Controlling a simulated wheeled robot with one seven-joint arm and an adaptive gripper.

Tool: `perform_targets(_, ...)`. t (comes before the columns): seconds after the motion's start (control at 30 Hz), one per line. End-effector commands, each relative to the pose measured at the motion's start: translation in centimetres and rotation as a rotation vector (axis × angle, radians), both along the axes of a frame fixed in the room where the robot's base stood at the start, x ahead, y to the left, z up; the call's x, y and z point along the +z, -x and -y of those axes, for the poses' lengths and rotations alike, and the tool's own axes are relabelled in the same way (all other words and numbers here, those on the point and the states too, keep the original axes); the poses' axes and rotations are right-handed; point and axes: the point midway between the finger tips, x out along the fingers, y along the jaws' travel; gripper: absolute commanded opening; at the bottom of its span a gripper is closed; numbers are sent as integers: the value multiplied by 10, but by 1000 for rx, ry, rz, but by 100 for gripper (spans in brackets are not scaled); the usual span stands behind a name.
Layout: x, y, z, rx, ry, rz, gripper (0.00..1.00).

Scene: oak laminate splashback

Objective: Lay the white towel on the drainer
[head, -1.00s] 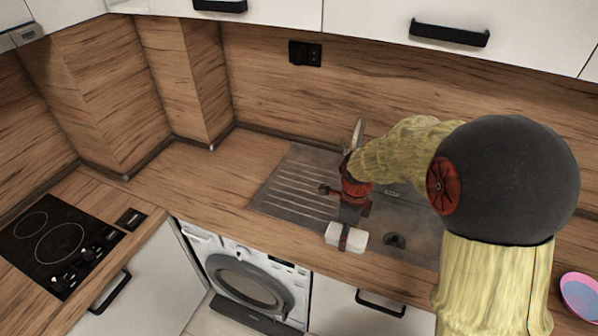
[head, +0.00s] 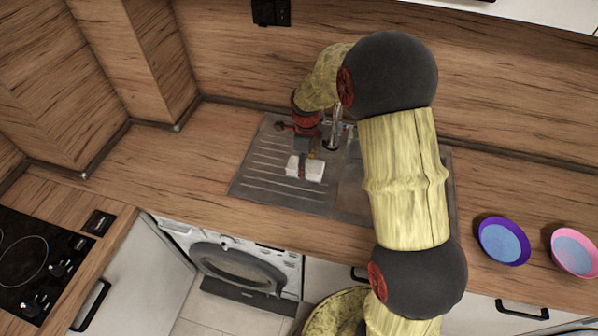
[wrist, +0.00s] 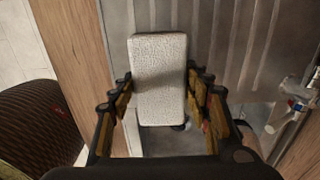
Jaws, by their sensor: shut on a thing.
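The white towel (head: 314,171) is a small folded block in my gripper (head: 303,168). In the wrist view the towel (wrist: 159,80) sits between the two fingers of my gripper (wrist: 163,100), which are shut on it. The drainer (head: 268,180) is the ridged metal left part of the sink unit. In the head view the towel is over the drainer's right part, near the basin. In the wrist view the drainer's ridges (wrist: 235,45) show beyond and to the right of the towel. I cannot tell whether the towel touches the drainer.
The tap (head: 335,130) stands behind the basin, close to my arm. A purple-rimmed blue bowl (head: 503,241) and a pink-rimmed bowl (head: 574,252) stand on the counter at right. The hob (head: 35,245) is at left. The counter (head: 190,165) left of the drainer is clear.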

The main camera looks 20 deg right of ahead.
Motion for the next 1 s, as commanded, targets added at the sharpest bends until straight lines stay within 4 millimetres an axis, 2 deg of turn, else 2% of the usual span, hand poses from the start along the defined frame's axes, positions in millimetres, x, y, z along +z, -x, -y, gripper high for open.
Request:
perform_targets(0.03,-14,-6,-1,1,-1,-7,28)
perform_targets(0.1,-25,-15,-2,0,-1,-7,28)
perform_targets(0.3,-43,-33,-4,0,0,-2,28)
perform_targets(0.47,-49,-37,-4,0,0,-2,28)
perform_targets(0.7,-79,-39,-5,0,0,-5,28)
perform_targets(1.0,-82,-39,-5,-1,1,-3,28)
